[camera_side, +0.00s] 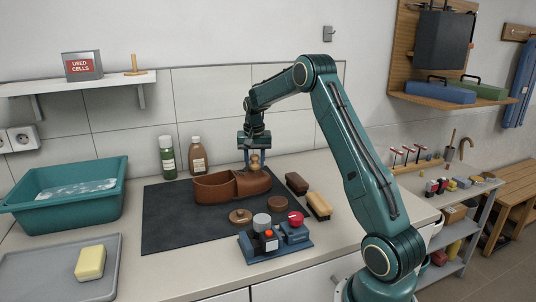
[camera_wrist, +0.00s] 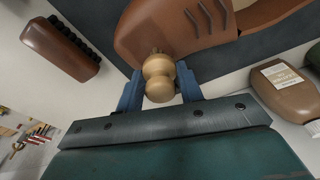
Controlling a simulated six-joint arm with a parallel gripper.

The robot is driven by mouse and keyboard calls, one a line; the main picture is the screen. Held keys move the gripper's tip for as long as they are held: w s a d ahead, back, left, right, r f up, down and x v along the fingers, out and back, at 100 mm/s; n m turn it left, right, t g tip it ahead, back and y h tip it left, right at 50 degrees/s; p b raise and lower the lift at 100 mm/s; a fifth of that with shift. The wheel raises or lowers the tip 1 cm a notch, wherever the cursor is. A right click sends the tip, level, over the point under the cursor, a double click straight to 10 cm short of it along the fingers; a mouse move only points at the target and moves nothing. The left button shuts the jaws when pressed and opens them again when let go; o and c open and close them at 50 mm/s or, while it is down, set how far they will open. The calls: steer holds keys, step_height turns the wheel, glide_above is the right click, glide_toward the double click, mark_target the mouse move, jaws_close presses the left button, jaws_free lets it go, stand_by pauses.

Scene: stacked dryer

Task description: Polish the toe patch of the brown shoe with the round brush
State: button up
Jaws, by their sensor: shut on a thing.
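The brown shoe (camera_side: 225,190) lies on a dark mat (camera_side: 168,220), its open end to the left and its rounded toe to the right. Its brown leather with lace slots also shows in the wrist view (camera_wrist: 205,35). My gripper (camera_side: 256,163) is shut on the pale wooden knob of the round brush (camera_side: 254,158), just over the toe. In the wrist view the knob (camera_wrist: 158,72) sits between my blue fingers (camera_wrist: 159,88).
Two brushes (camera_side: 318,206) lie right of the shoe. A round brown tin (camera_side: 240,217) and a blue holder (camera_side: 275,244) stand in front. Two bottles (camera_side: 198,155) stand behind. A teal basin (camera_side: 70,190) and a grey tray (camera_side: 45,275) are left.

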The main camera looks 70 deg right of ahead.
steer(key=shift+s+a, duration=1.9)
steer(key=shift+s, duration=0.15)
steer(key=shift+s+r, duration=0.1)
steer(key=shift+r, duration=0.05)
step_height(320, 180, up, 8)
steer(key=shift+d, duration=0.1)
